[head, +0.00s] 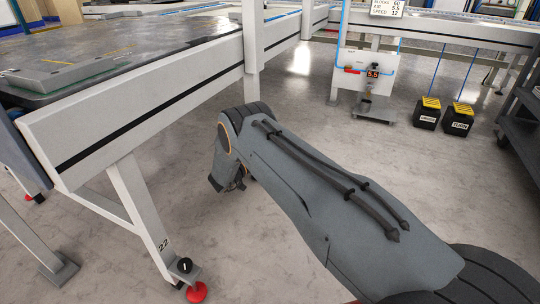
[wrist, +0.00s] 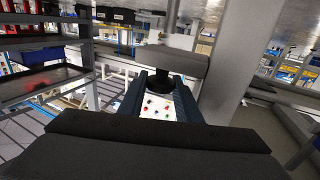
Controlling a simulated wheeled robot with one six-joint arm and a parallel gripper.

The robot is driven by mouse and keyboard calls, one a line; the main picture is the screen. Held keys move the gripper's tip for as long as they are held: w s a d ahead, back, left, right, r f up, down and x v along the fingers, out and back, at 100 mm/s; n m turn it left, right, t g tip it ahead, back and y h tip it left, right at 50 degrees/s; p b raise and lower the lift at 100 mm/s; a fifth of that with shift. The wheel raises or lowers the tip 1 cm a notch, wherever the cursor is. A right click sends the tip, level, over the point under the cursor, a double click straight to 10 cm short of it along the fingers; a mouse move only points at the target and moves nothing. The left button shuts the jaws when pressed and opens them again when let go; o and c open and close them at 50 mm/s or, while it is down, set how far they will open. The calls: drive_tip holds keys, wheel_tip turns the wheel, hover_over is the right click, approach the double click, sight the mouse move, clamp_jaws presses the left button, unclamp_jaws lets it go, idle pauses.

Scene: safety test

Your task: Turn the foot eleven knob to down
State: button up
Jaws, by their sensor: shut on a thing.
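My gripper (wrist: 161,84) is seen from behind in the wrist view. Its two dark fingers close on a small black knob (wrist: 161,80) in front of a grey block. The knob's pointer and any number beside it cannot be read here. In the head view my arm reaches down beside the table, and its end hides my fingers and whatever they hold. Another black knob (head: 184,265) with a white mark sits by the leg labelled 22, above a red foot (head: 196,292). No label eleven is readable in either view.
The long table (head: 150,95) with its pale side beam runs along the left. A white post (wrist: 237,60) stands close to the right of my gripper in the wrist view. Two black and yellow boxes (head: 427,112) and a dark cart (head: 522,120) stand at the right. Open floor lies between.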

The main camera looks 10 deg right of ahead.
idle(0.6)
drive_tip(key=o, duration=1)
drive_tip(key=shift+w, duration=0.1)
drive_tip(key=shift+r+p, duration=0.15)
drive_tip(key=shift+p, duration=0.25)
